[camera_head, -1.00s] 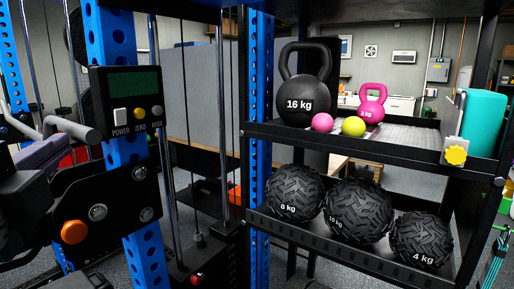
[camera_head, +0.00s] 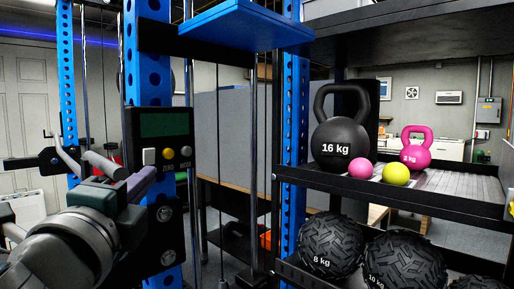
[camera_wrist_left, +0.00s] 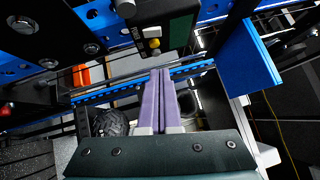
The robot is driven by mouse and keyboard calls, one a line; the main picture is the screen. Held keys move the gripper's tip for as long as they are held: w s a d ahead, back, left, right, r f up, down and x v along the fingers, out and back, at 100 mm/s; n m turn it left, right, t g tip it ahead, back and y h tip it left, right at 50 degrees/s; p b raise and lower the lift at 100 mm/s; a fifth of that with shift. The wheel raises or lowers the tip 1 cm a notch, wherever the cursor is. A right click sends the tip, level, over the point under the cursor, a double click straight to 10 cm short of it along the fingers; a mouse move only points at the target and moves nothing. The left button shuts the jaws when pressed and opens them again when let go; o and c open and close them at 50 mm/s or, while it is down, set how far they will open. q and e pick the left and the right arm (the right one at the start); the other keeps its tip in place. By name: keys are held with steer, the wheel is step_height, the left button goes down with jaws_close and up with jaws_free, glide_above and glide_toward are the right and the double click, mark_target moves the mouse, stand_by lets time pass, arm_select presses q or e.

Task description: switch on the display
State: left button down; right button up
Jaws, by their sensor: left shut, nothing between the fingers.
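The display (camera_head: 163,124) is a dark green, blank screen on a black box fixed to a blue upright. Below the screen are a white POWER button (camera_head: 149,156), a yellow ZERO button (camera_head: 168,153) and a MODE button, whose label is partly readable. My left gripper (camera_head: 146,178) is shut and empty, its purple fingers just below the POWER button; the gap in depth is hard to judge. In the left wrist view the closed fingers (camera_wrist_left: 160,75) point toward the box (camera_wrist_left: 178,35), whose yellow button (camera_wrist_left: 154,43) shows beyond the tips. My right gripper is not in view.
A rack shelf (camera_head: 460,183) at right holds a 16 kg kettlebell (camera_head: 341,135), a pink kettlebell (camera_head: 416,150) and two small balls, with black balls below. A blue panel (camera_head: 245,25) juts out above. A grey handle (camera_head: 103,164) is just left of the box.

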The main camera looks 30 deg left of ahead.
mark_target(147, 159)
arm_select(q)
steer(key=w+a, duration=0.1)
steer(key=w+a+r+p, duration=0.1)
steer(key=w+a, duration=0.1)
steer(key=w+a+p, duration=0.1)
steer(key=w+a, duration=0.1)
steer(key=shift+w+r, duration=0.2)
steer(key=shift+r, duration=0.1)
steer(key=shift+w+a, duration=0.15)
steer(key=shift+a, duration=0.45)
